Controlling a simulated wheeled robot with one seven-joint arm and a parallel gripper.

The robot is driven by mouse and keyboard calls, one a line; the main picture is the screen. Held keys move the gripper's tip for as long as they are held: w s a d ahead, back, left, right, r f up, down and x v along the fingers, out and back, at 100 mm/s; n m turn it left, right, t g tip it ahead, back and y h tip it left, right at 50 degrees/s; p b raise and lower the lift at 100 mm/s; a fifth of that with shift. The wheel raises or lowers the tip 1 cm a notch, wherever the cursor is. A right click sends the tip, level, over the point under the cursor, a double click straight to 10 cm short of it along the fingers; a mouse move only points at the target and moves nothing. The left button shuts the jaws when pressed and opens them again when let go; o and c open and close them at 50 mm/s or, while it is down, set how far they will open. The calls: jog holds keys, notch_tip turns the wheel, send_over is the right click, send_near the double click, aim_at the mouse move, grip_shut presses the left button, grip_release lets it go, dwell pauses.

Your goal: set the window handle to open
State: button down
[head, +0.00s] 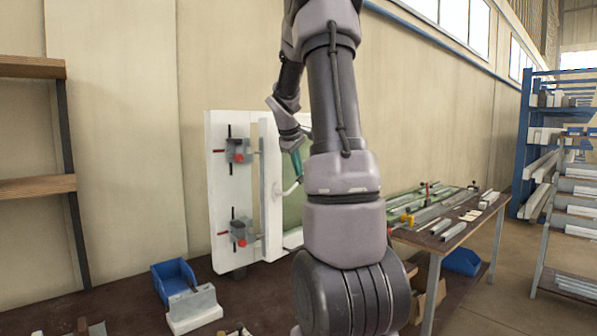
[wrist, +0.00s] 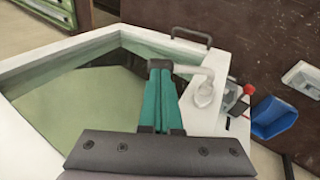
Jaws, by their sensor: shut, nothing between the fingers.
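The white window frame (head: 222,185) stands upright on the dark bench in the head view; in the wrist view its white edge (wrist: 40,62) surrounds a green pane. The window handle (wrist: 203,92) has a pale round base on the frame and a lever that runs left to the tips of my gripper (wrist: 159,68). In the head view the handle (head: 289,189) shows partly beside my arm. My gripper (head: 296,163) has green fingers, shut and empty, at the lever's free end. I cannot tell whether they touch it.
Clamps with red knobs (head: 238,151) sit on the frame's left side. A blue bin (head: 174,279) and a grey-white block (head: 194,308) stand on the bench before it. A table with profiles (head: 441,229) is at right. My arm hides the frame's right part.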

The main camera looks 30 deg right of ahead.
jog(key=shift+w+d+f, duration=0.15)
jog(key=shift+d+f, duration=0.05)
jog(key=shift+f, duration=0.25)
jog(key=shift+w+d+f+g+y, duration=0.1)
jog(key=shift+d+f+g+y, duration=0.25)
jog(key=shift+d+y, duration=0.35)
jog(key=shift+w+d+f+g+y, duration=0.15)
jog(key=shift+d+f+y, duration=0.1)
jog(key=shift+f+y, duration=0.25)
jog(key=shift+w+d+f+g+y, duration=0.1)
jog(key=shift+d+f+y, duration=0.2)
jog(key=shift+y, duration=0.4)
jog(key=shift+d+f, duration=0.15)
jog(key=shift+f, duration=0.3)
